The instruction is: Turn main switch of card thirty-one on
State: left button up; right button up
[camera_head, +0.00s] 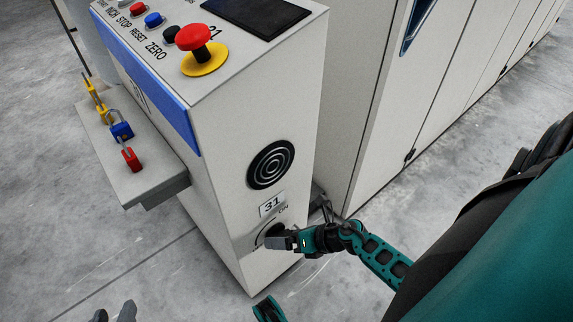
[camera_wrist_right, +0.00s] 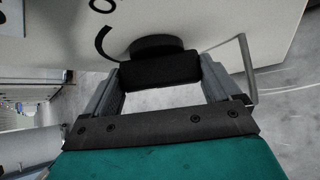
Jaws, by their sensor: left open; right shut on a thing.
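The main switch of card thirty-one is a black rotary knob (camera_wrist_right: 158,72) low on the side of a pale cabinet, under a "31" label (camera_head: 272,204) and by the printed word "ON". My right gripper (camera_head: 274,238) is shut on the knob, with one finger on each side of it in the right wrist view (camera_wrist_right: 160,85). The fingers partly hide the knob and its markings in the head view, so I cannot tell its exact setting. My left gripper (camera_head: 114,314) is open and empty at the lower left edge, with only its fingertips in view.
The cabinet (camera_head: 225,150) has a red mushroom button (camera_head: 194,37) on a yellow base, small buttons and a dark screen (camera_head: 257,14) on top. Large machine panels (camera_head: 440,80) stand behind. The floor at left is clear.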

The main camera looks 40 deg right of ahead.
jog(key=shift+c, duration=0.6)
jog(key=shift+d, duration=0.1)
jog(key=shift+d+f+m+y, duration=0.15)
jog(key=shift+m+y, duration=0.45)
jog(key=shift+y, duration=0.3)
jog(key=shift+f+m+t+y, duration=0.1)
jog(key=shift+m+t+y, duration=0.3)
jog(key=shift+m+y, duration=0.45)
jog(key=shift+y, duration=0.55)
jog(key=shift+m+t, duration=0.25)
jog(key=shift+t, duration=0.05)
